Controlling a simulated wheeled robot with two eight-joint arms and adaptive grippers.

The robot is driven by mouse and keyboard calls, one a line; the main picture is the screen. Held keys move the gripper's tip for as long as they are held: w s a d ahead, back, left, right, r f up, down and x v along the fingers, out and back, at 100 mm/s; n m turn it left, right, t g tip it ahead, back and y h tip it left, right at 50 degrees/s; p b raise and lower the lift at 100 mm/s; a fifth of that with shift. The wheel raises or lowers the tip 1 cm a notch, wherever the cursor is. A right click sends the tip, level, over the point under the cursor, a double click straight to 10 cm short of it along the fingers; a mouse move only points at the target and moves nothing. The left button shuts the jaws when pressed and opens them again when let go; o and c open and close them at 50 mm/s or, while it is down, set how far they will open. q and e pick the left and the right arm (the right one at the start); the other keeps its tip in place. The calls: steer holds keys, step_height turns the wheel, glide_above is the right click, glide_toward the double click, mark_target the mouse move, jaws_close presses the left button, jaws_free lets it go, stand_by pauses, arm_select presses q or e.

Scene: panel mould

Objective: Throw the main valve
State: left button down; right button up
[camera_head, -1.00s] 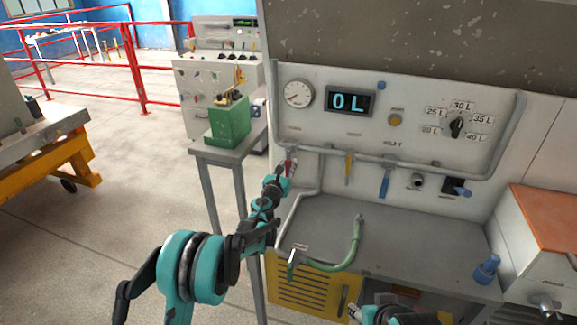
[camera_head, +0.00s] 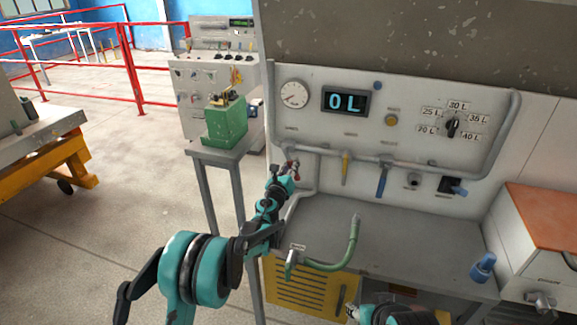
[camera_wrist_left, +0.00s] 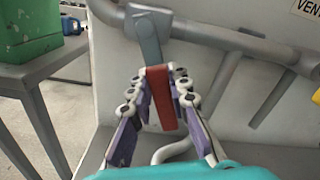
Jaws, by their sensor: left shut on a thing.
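The main valve's lever hangs from the pipe at the left end of the white panel. In the left wrist view its grey shank runs down to a red handle (camera_wrist_left: 162,98). My left gripper (camera_wrist_left: 160,82) is shut on that red handle, one finger on each side. In the head view the left gripper (camera_head: 290,170) is at the lever, and only a little red shows. My right gripper (camera_head: 354,311) is at the bottom edge, small and partly cut off, away from the valve; its jaws are unclear.
On the same pipe hang a yellow lever (camera_head: 345,167) and a blue lever (camera_head: 382,180). The display (camera_head: 346,101) reads 0 L beside a round gauge (camera_head: 294,94). A green hose (camera_head: 340,263) curves over the bench. A green box (camera_head: 225,124) stands on a side table.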

arm_select(q)
steer(key=shift+s+d+r+n, duration=0.2)
steer(key=shift+d+n, duration=0.3)
steer(key=shift+n, duration=0.6)
steer(key=shift+r, duration=0.1)
steer(key=c, duration=1.4)
jaws_free()
steer(key=v, duration=1.2)
